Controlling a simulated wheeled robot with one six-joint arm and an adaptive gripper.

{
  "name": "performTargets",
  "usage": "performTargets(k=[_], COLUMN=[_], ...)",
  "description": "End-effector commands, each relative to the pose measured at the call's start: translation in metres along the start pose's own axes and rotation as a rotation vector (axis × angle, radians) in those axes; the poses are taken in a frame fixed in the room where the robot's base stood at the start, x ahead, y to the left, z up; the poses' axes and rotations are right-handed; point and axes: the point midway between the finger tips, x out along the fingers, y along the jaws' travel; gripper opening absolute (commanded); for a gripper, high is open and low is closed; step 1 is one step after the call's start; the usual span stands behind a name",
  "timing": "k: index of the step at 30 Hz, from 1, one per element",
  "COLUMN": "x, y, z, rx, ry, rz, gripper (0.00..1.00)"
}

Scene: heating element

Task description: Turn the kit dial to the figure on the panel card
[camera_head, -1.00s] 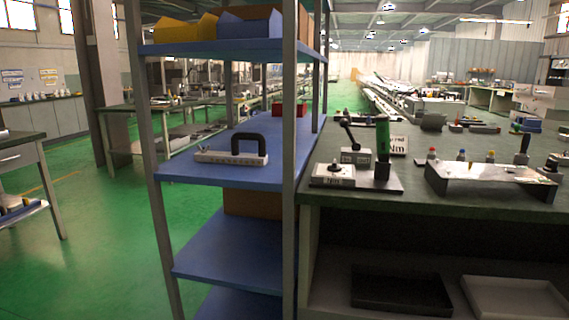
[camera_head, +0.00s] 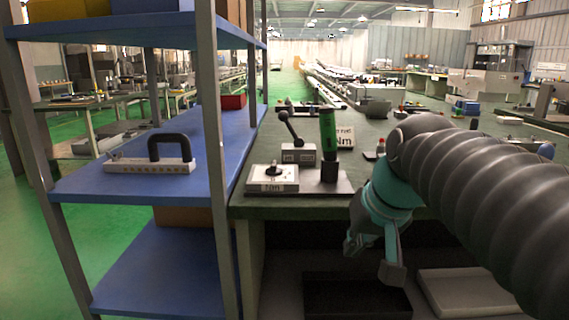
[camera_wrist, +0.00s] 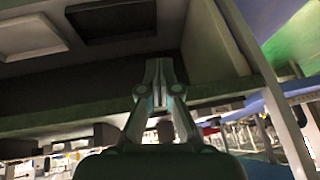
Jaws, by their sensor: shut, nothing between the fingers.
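The kit stands on the green bench top in the head view. Its white box (camera_head: 272,179) has a small black dial (camera_head: 273,169) on top and dark print on its front; the dial's setting is too small to read. The panel card (camera_head: 345,137) stands behind the kit; "Nm" shows, but the green-handled tool (camera_head: 328,133) hides its left part, so I cannot read the figure. My gripper (camera_head: 373,262) is shut and empty, in front of the bench and below its top, right of the kit and apart from it. Its closed fingers also show in the wrist view (camera_wrist: 159,72).
A grey block with a black lever (camera_head: 298,153) stands behind the dial box. A blue shelf rack (camera_head: 130,183) with a black-handled part (camera_head: 150,164) stands left of the bench. A dark tray (camera_head: 356,298) and a pale tray (camera_head: 465,292) lie on the bench's lower shelf.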

Motion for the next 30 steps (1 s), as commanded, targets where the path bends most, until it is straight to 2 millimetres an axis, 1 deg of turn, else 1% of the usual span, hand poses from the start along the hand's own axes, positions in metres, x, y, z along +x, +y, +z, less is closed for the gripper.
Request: performTargets(k=[1, 6, 9, 12, 15, 18, 21, 23, 26, 30], x=[-0.003, -0.016, -0.02, -0.022, -0.022, -0.021, -0.021, -0.021, -0.016, 0.002], y=[-0.006, -0.032, -0.047, -0.06, -0.07, -0.079, -0.083, -0.084, -0.087, -0.092], z=[-0.027, -0.103, -0.143, -0.177, -0.203, -0.219, -0.229, -0.232, -0.233, -0.231], rx=[0.009, 0.02, 0.016, 0.006, -0.006, -0.019, -0.027, -0.03, -0.031, -0.032], ry=[-0.003, -0.016, -0.023, -0.029, -0.034, -0.038, -0.04, -0.04, -0.042, -0.044], rz=[-0.024, -0.116, -0.172, -0.223, -0.267, -0.299, -0.317, -0.323, -0.328, -0.327], gripper=[0.0, 0.0, 0.0, 0.0, 0.0, 0.0, 0.0, 0.0, 0.0, 0.0])
